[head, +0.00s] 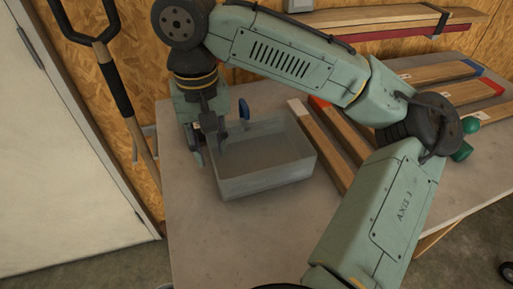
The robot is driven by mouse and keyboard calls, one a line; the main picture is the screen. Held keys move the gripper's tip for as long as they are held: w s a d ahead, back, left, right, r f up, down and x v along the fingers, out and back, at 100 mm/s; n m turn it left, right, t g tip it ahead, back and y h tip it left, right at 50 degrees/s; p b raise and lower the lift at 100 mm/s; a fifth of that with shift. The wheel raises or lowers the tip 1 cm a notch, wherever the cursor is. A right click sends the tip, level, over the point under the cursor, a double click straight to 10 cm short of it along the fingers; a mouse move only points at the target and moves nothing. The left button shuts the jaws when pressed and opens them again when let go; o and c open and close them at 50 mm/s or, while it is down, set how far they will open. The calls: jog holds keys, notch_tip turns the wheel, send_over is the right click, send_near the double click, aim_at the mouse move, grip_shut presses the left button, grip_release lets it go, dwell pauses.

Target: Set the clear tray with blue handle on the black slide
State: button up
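The clear tray (268,183) is an open, see-through box resting on the grey table. Its blue handle (244,109) stands up at the tray's back edge. My gripper (217,146) points down at the tray's back left corner, to the left of the blue handle. Its dark fingers are close to the tray's left wall; I cannot tell whether they touch it or how far apart they are. I cannot make out a black slide in this view; my arm covers part of the table.
Wooden boards (323,143) lie on the table right of the tray, some with red or blue ends. A green object (461,151) sits at the right, partly behind my arm. A long-handled tool (128,110) leans on the wall at left. The table's front left is clear.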

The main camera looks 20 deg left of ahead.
jog(key=shift+f, duration=0.7)
jog(key=shift+c, duration=0.4)
grip_shut()
